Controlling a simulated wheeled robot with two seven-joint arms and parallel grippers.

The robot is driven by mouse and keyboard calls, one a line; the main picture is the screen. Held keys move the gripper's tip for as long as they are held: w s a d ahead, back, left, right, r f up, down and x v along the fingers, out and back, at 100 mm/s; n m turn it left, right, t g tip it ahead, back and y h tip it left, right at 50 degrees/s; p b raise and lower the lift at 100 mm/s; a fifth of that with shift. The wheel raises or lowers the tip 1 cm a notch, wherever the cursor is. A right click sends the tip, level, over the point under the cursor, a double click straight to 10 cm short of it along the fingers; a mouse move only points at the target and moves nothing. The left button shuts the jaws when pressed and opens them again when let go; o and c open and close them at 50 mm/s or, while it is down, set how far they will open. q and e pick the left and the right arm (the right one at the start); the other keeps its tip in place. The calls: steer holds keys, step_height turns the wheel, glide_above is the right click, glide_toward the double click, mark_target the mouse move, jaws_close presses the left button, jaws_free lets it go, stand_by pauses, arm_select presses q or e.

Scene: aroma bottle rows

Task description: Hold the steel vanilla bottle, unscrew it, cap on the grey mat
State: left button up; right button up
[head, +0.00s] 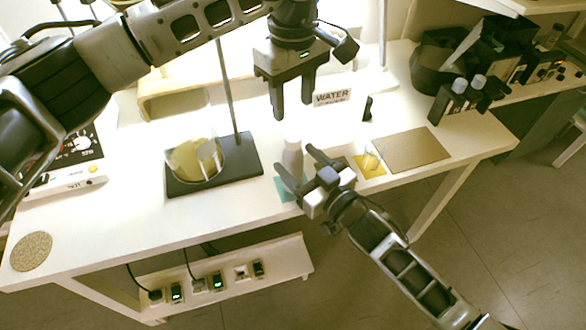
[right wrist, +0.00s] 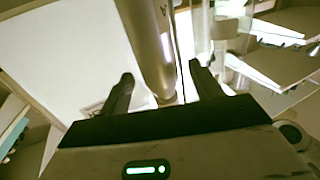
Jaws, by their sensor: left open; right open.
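A steel bottle (head: 292,158) stands upright on a teal mat (head: 285,190) near the middle of the table. Its top end looks pale; I cannot make out the cap's edge. My right gripper (head: 295,160) is open, its fingers on either side of the bottle. In the right wrist view the bottle's shiny body (right wrist: 150,45) rises between the two open fingers, and I cannot tell whether either touches it. My left gripper (head: 293,108) is open, pointing down above the bottle, empty. A flat grey-brown mat (head: 412,150) lies bare to the right; its exact colour is unclear.
A yellow mat (head: 376,172) with a small glass item lies between bottle and grey-brown mat. A WATER sign (head: 332,97) stands behind. A black stand base (head: 246,172) with a glass beaker (head: 196,160) is left. Dark bottles (head: 450,98) stand back right. A round cork mat (head: 31,251) lies front left.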

mark_target(293, 136)
steer(key=shift+x, duration=1.1)
jaws_close()
arm_select(q)
steer(key=m, duration=0.4)
steer(key=shift+f+m, duration=0.3)
step_height(293, 136, down, 7)
steer(key=shift+f, duration=0.2)
